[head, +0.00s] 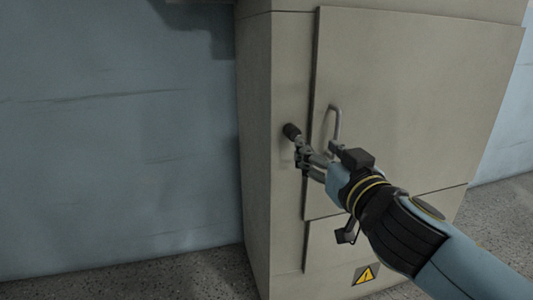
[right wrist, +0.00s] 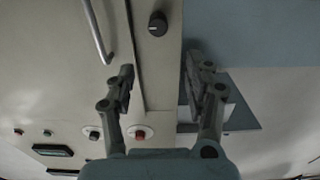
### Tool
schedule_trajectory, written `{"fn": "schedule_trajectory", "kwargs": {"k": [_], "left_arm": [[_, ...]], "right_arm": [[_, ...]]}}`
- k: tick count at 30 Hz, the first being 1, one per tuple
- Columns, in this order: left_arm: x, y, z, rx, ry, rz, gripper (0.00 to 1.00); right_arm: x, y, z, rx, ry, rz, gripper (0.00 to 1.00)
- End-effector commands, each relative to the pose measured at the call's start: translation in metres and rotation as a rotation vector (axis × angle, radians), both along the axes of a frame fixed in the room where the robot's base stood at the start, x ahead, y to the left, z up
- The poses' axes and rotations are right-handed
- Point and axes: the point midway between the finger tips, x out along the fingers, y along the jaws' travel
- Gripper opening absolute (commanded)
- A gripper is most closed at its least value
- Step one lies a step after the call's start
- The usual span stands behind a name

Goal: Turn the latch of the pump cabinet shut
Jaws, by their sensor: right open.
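The pump cabinet (head: 285,60) is a beige-grey box with its large door (head: 420,80) lying flat against the frame. The latch (head: 292,131) is a small black round knob on the frame strip left of the door edge. In the right wrist view the latch (right wrist: 157,23) has a pale mark on its face and shows beyond the fingertips, roughly centred between them. My right gripper (head: 301,152) is beside the latch in the head view; in the wrist view its fingers (right wrist: 160,78) are spread, with nothing between them. Contact with the knob cannot be seen. My left gripper is out of view.
A metal bar handle (head: 335,122) stands out from the door just right of my right gripper. A yellow warning sign (head: 366,274) is low on the cabinet. A blue wall (head: 120,130) is at left. The right wrist view also shows red and green buttons (right wrist: 94,134).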

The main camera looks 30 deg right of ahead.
Motion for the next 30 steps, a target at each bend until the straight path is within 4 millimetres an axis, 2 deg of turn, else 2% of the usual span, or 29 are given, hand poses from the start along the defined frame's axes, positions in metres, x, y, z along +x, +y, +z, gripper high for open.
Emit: {"fn": "schedule_trajectory", "kwargs": {"k": [1,3,8,21,25,30], "left_arm": [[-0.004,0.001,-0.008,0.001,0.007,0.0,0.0],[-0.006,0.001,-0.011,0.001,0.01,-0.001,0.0],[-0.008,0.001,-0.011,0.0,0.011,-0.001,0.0],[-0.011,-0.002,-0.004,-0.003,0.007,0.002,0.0],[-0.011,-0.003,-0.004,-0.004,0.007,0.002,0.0],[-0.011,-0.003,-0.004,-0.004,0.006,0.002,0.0]], "right_arm": [[-0.001,0.0,-0.012,-0.002,0.009,0.001,0.53],[0.0,-0.001,-0.017,-0.003,0.012,0.002,0.53],[0.009,-0.003,-0.018,-0.004,0.013,0.002,0.53],[0.087,-0.022,-0.017,-0.003,0.013,0.002,0.53],[0.1,-0.025,-0.018,-0.004,0.014,0.002,0.53],[0.105,-0.026,-0.018,-0.003,0.015,0.002,0.53]]}}
